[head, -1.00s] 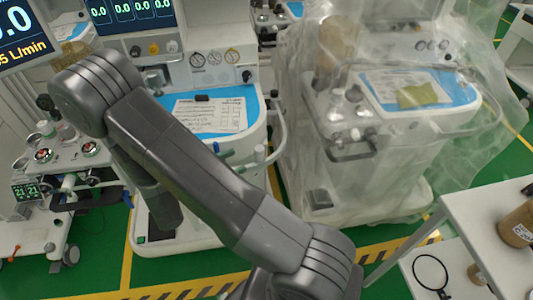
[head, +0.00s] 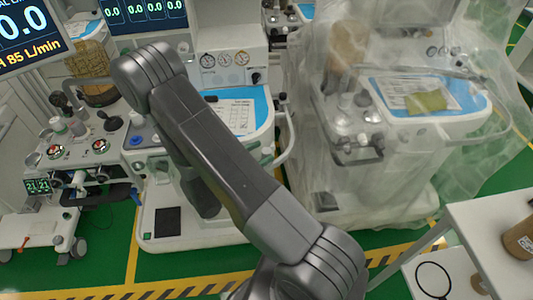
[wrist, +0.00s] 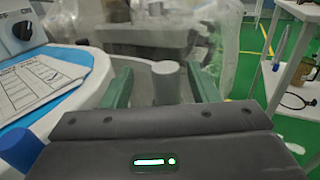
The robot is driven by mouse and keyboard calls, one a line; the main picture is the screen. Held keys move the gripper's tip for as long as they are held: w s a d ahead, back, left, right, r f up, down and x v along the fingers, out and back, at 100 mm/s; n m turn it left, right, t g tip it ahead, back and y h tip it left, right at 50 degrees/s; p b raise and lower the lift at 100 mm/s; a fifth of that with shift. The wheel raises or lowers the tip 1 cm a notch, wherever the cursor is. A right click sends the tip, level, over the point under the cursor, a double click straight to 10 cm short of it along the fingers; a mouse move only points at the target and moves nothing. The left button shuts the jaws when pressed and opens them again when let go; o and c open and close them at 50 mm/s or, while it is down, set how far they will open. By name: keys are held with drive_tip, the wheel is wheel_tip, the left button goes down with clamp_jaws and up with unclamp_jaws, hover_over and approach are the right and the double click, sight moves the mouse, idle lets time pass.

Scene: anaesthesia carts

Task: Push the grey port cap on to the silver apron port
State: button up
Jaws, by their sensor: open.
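In the wrist view my gripper (wrist: 158,75) shows two green fingers standing apart. A grey upright cylinder (wrist: 167,86) with a paler round top stands between them, with a gap visible on the left side. I cannot tell whether it is the grey port cap, the silver apron port, or one on the other. A blue cap (wrist: 20,150) shows at the lower left of the wrist view, beside the cart's apron. In the head view my arm hides the gripper, and I cannot make out the port clearly there.
A cart worktop with a blue mat and printed sheet (wrist: 38,82) lies left in the wrist view. A plastic-draped cart (head: 400,120) stands right of it in the head view. A white side table (head: 480,225) stands at the lower right. Green floor (head: 110,235) shows between.

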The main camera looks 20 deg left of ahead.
sight(270, 149)
drive_tip(key=x, duration=0.1)
drive_tip(key=p+x, duration=0.1)
drive_tip(key=x, duration=0.1)
drive_tip(key=shift+d+r, duration=0.15)
drive_tip(key=shift+d, duration=0.3)
drive_tip(key=shift+w+d, duration=0.25)
drive_tip(key=shift+w, duration=0.3)
drive_tip(key=c, duration=1)
